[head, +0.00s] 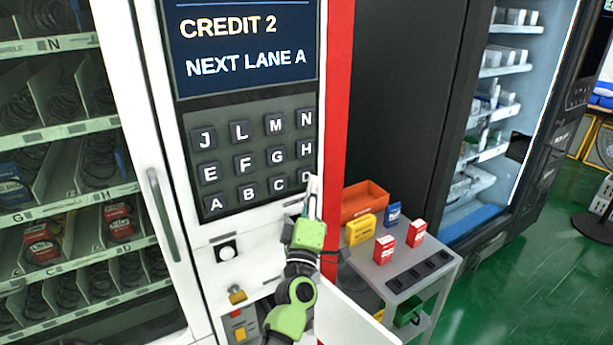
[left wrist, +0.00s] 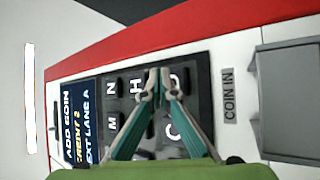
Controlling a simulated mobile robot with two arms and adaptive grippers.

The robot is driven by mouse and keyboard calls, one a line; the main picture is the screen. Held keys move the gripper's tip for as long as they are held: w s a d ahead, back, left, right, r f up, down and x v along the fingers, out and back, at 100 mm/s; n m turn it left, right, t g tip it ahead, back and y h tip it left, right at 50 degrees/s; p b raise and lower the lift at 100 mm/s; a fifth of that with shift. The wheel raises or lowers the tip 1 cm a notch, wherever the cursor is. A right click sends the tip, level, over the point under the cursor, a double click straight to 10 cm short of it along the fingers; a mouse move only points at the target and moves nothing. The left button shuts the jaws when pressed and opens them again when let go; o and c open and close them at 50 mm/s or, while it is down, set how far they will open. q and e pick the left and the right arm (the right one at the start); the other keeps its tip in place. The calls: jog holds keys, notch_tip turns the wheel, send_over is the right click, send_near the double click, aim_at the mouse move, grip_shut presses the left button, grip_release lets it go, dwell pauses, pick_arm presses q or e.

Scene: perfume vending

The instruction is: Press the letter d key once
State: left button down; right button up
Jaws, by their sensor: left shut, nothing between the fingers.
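The dark keypad (head: 229,215) sits on the white front of the vending machine, with letter keys in rows. The D key (head: 306,177) is at the right end of the bottom row and is partly covered by my left gripper (head: 313,186). The gripper is shut and empty, its fingertips at the D key's lower right. In the left wrist view the shut fingertips (left wrist: 160,76) show between the H key (left wrist: 136,88) and the partly hidden D key (left wrist: 179,78). I cannot tell whether they touch. The screen (head: 243,45) reads CREDIT 2, NEXT LANE A.
A red edge strip (head: 336,80) runs beside the keypad. Right of it, a grey cart (head: 415,270) holds an orange bin (head: 363,202) and several small boxes. A door handle (head: 163,212) stands at left. A COIN IN label (left wrist: 229,95) shows in the left wrist view.

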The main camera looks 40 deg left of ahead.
pick_arm(q)
jog(key=shift+d, duration=0.1)
jog(key=d, duration=0.1)
jog(key=s+d, duration=0.1)
jog(key=d, duration=0.1)
jog(key=s+d+p, duration=0.1)
jog(key=shift+d, duration=0.25)
jog(key=shift+w, duration=0.1)
dwell(0.8)
